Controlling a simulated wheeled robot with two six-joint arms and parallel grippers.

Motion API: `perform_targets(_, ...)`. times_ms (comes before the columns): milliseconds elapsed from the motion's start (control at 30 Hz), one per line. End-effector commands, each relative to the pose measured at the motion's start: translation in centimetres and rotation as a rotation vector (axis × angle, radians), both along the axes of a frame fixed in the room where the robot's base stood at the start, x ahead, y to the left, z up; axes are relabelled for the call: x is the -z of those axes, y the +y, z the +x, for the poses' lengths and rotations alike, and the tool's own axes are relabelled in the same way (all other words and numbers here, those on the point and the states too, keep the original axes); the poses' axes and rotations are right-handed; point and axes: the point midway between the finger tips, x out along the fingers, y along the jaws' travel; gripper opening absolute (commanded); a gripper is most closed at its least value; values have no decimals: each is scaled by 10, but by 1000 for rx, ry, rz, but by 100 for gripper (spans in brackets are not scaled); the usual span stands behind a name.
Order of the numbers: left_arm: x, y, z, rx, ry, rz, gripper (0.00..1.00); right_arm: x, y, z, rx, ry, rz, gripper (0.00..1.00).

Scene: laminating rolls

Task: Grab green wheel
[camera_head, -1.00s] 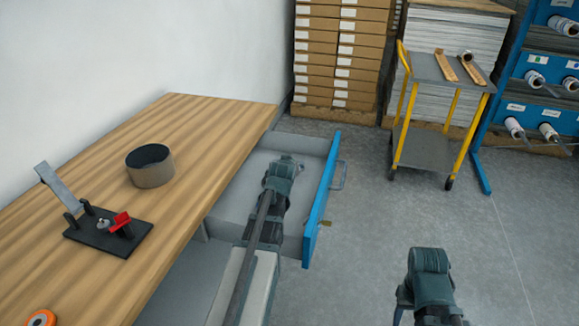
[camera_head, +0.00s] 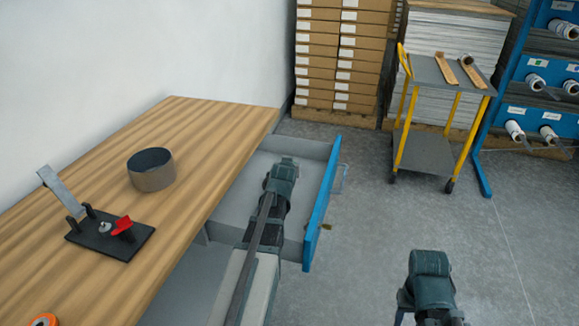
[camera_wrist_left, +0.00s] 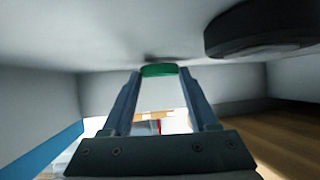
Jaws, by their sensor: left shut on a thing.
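The green wheel (camera_wrist_left: 159,70) shows in the left wrist view as a short green piece between the two fingertips. My left gripper (camera_wrist_left: 158,76) is shut on it. In the head view my left arm reaches into the open drawer, with its wrist over the grey drawer floor; the fingertips and the green wheel are hidden there. In the left wrist view the wheel appears close to the grey drawer floor, but I cannot tell whether it touches. My right arm's wrist shows at the lower right of the head view, with its fingers not clearly visible.
The drawer (camera_head: 322,205) with a blue front stands open beside the wooden table (camera_head: 205,125). A dark round object (camera_wrist_left: 262,30) lies near the gripper in the drawer. A dark-topped roll (camera_head: 152,170), a black fixture (camera_head: 110,238) and an orange wheel (camera_head: 44,320) are on the table.

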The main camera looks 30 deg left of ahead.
Motion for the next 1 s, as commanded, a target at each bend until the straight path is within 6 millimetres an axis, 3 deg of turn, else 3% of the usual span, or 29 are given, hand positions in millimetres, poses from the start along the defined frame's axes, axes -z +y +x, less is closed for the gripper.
perform_targets(600, -88, 0, 0, 0, 0, 0, 6, -88, 0, 0, 0, 0, 0, 50)
perform_targets(1000, -95, 0, 0, 0, 0, 0, 6, -95, 0, 0, 0, 0, 0, 50)
